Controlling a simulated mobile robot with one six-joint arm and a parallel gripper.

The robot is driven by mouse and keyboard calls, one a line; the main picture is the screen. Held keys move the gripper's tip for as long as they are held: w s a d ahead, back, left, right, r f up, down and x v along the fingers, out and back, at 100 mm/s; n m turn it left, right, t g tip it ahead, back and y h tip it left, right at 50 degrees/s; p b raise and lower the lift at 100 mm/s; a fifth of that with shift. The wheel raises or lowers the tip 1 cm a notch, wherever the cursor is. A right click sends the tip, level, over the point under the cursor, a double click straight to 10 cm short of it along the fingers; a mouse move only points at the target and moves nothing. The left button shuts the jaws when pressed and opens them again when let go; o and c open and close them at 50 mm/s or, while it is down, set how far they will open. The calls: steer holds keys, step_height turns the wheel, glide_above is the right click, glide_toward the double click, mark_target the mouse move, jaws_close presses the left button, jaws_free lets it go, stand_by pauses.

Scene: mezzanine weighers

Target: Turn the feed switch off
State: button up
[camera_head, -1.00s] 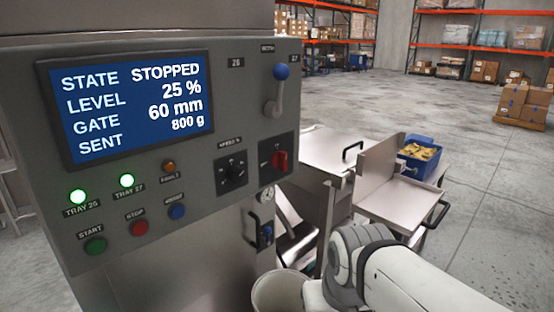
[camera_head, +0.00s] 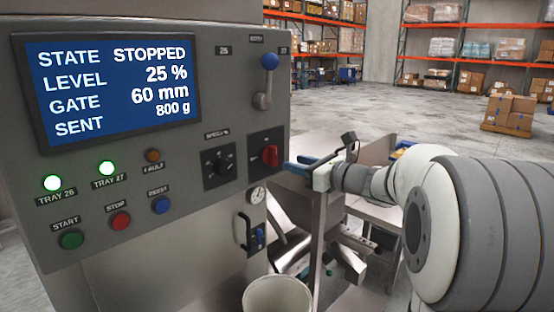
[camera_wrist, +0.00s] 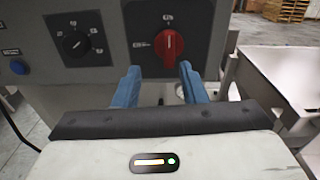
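The feed switch appears to be the red rotary knob (camera_head: 270,156) on a black plate at the right edge of the grey control panel. In the wrist view the red knob (camera_wrist: 170,46) stands upright, its white mark at the top; the label beside it is too small to read. My gripper (camera_head: 290,168) is just right of and slightly below the knob. In the wrist view my gripper's blue fingers (camera_wrist: 158,75) are apart, with nothing between them, just below the knob and not around it. The screen (camera_head: 118,90) reads STOPPED, 25 %, 60 mm, 800 g.
A black speed dial (camera_head: 221,164) sits left of the red knob. Green, red and blue buttons (camera_head: 120,221) line the lower panel. A white bin (camera_head: 277,295) stands below. Metal trays and chutes (camera_head: 370,207) lie to the right.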

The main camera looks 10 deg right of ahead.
mark_target(277, 152)
steer(key=shift+m+t, duration=0.3)
steer(key=shift+m, duration=0.1)
steer(key=x, duration=0.2)
steer(key=p+x, duration=0.1)
steer(key=x, duration=0.2)
steer(key=d+x, duration=0.1)
steer(key=x, duration=0.2)
steer(key=shift+w+r+p, duration=0.25)
steer(key=shift+w+p, duration=0.05)
steer(key=shift+c, duration=0.2)
